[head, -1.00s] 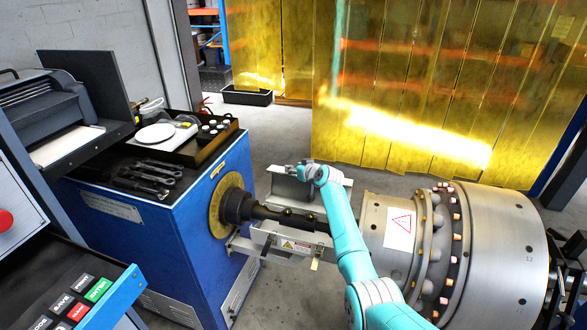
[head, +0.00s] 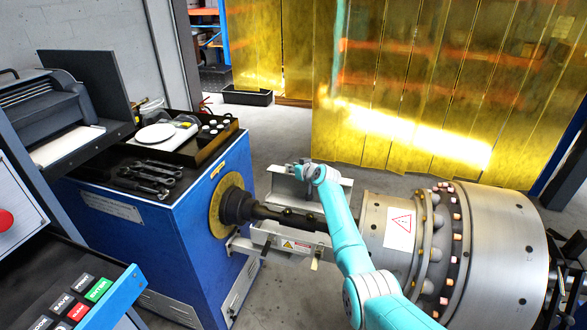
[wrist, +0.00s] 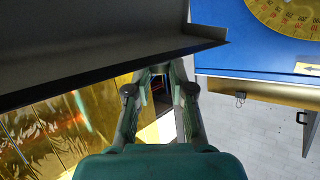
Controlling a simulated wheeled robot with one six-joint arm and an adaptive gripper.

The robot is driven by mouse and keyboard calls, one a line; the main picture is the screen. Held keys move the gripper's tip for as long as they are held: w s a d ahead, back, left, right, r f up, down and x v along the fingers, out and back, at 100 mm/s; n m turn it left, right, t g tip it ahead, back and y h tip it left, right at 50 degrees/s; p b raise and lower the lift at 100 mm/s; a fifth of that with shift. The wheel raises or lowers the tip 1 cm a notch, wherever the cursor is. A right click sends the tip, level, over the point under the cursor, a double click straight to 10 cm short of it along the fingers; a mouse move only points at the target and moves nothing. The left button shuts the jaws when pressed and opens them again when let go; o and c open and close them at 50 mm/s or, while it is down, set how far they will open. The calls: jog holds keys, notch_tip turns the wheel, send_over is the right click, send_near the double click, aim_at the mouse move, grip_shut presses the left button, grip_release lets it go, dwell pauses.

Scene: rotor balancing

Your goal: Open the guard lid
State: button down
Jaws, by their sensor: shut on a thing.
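The guard lid (head: 284,188) is a light grey metal panel. In the head view it stands raised along the far side of the dark shaft (head: 270,212), with my forearm across its right part. My gripper (head: 300,170) is at the lid's top edge. In the wrist view the lid (wrist: 90,45) fills the upper left as a dark grey sheet with a bent lip. My gripper's fingers (wrist: 158,68) close together at its lower edge, shut on it. The exact grip contact is hidden. The lower guard trough (head: 275,240), with a warning label, sits under the shaft.
The blue machine housing (head: 190,235) with a yellow dial (head: 217,222) stands left, bearing wrenches (head: 150,175) and a tray (head: 205,148). The large metal rotor (head: 490,240) is at right. Yellow strip curtains (head: 420,80) hang behind, with open floor before them.

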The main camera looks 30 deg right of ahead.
jog(key=shift+n+t+h, duration=0.5)
jog(key=shift+n+t, duration=0.2)
jog(key=shift+t, duration=0.1)
jog(key=shift+s+a+r, duration=0.2)
jog(key=shift+s+a, duration=0.4)
jog(key=shift+a, duration=0.2)
jog(key=shift+s+a+r, duration=0.2)
jog(key=shift+s+a, duration=0.4)
jog(key=shift+a, duration=0.15)
jog(key=c, duration=1)
grip_release()
jog(key=shift+c, duration=0.2)
jog(key=shift+s, duration=0.15)
jog(key=v, duration=1.1)
jog(key=shift+s, duration=0.35)
